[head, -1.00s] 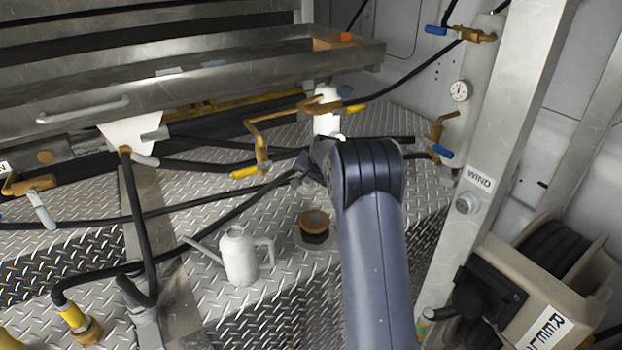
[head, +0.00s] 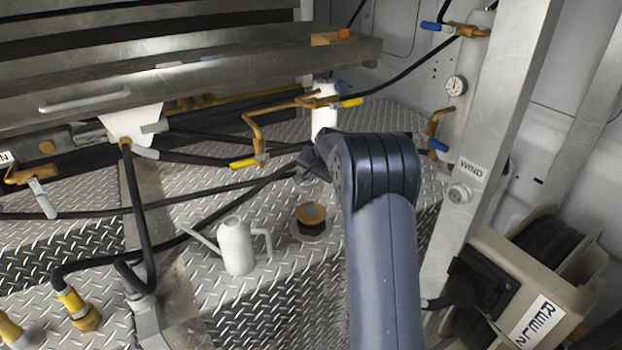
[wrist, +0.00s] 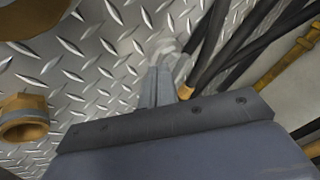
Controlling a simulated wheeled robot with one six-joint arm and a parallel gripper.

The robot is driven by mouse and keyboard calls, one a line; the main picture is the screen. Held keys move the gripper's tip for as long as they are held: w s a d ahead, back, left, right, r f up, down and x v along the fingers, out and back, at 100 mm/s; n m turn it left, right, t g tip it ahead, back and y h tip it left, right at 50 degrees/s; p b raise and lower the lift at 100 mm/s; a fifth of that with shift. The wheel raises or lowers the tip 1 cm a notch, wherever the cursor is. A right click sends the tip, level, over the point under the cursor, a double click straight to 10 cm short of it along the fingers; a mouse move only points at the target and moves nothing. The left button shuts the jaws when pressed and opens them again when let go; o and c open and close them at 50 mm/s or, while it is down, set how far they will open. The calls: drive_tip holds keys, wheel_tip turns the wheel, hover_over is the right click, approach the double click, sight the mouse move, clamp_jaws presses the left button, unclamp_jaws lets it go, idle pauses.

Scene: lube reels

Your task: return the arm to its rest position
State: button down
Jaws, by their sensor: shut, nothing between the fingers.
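My arm (head: 385,260) rises from the bottom of the head view and bends at a dark blue-grey joint. Its far end points down and left, mostly hidden behind that joint. In the wrist view my gripper (wrist: 163,78) is shut with nothing between the fingers. It is over the diamond-plate deck (wrist: 110,50), close to black hoses (wrist: 215,50). I cannot tell how far its tips are above the deck.
A white oil can (head: 237,247) and a brass-capped filler (head: 311,216) stand left of my arm. Brass valve pipes (head: 255,135) and a white bottle (head: 324,118) are behind. A steel post (head: 500,110) and reel box (head: 530,290) are at right.

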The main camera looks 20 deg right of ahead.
drive_tip(key=s+a+r, duration=0.2)
drive_tip(key=s+r, duration=0.2)
drive_tip(key=r, duration=0.1)
drive_tip(key=shift+r, duration=0.35)
drive_tip(key=shift+s, duration=0.1)
